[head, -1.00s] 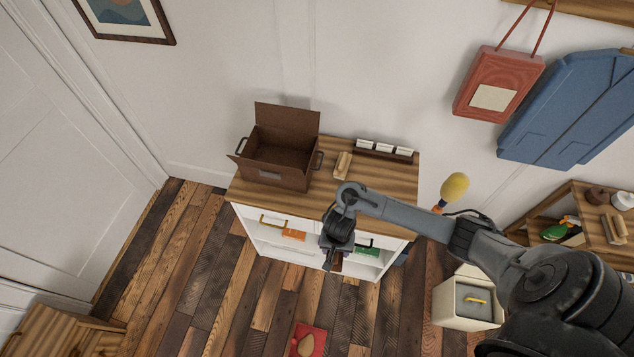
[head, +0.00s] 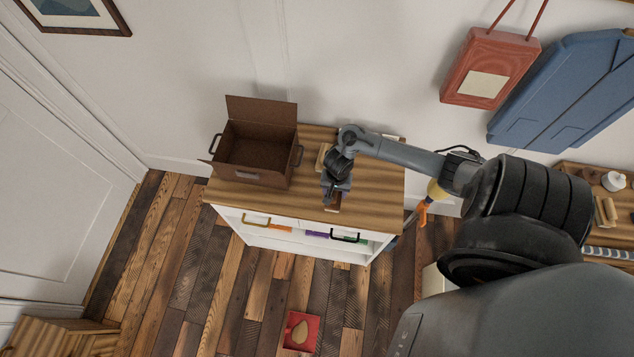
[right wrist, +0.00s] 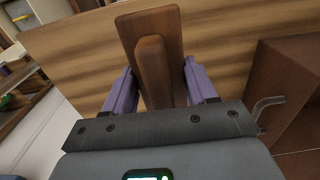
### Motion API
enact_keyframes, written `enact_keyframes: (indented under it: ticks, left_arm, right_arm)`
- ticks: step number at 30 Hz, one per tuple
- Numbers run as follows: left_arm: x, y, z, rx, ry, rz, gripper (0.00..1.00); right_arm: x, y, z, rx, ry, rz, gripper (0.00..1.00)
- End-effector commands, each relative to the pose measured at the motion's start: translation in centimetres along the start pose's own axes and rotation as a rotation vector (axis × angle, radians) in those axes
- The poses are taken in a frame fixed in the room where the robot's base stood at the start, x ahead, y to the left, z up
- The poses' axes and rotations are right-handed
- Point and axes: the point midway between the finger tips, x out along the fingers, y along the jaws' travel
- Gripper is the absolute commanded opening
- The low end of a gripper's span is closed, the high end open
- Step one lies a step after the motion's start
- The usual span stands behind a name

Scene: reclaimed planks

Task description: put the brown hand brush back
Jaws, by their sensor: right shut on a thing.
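The brown hand brush (right wrist: 150,50) is between the purple-padded fingers of my right gripper (right wrist: 160,88), which is shut on it. In the head view the right gripper (head: 336,188) is over the front part of the cabinet's wooden top (head: 378,190), with the brush's brown end (head: 334,204) showing below it. I cannot tell whether the brush touches the top. My left gripper is not in view.
An open brown box (head: 252,172) stands on the cabinet top, left of the gripper. A pale wooden brush (head: 323,156) lies close behind the gripper. A red item (head: 301,331) lies on the floor. The top's right part looks clear.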

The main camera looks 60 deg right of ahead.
Motion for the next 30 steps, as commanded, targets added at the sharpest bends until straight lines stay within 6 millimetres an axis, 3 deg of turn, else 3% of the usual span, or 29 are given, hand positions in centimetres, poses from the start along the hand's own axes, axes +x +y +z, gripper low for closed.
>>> enact_keyframes:
  ticks: [6, 12, 17, 24, 30]
  left_arm:
    - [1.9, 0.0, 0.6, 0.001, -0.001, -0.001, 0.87]
    - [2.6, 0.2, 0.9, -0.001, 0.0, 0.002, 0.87]
    - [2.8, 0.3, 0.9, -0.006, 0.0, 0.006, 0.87]
    - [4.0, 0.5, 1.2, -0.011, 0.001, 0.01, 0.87]
    - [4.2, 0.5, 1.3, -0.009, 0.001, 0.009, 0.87]
  right_arm:
    - [2.8, -4.0, -1.9, 0.001, 0.001, -0.002, 0.11]
    - [4.0, -5.9, -2.7, 0.001, 0.0, -0.001, 0.11]
    - [4.3, -6.3, -2.9, -0.001, 0.0, 0.0, 0.11]
    - [7.2, -6.3, -2.9, 0.0, 0.0, 0.002, 0.11]
    - [8.2, -6.3, -3.0, -0.002, 0.0, 0.0, 0.11]
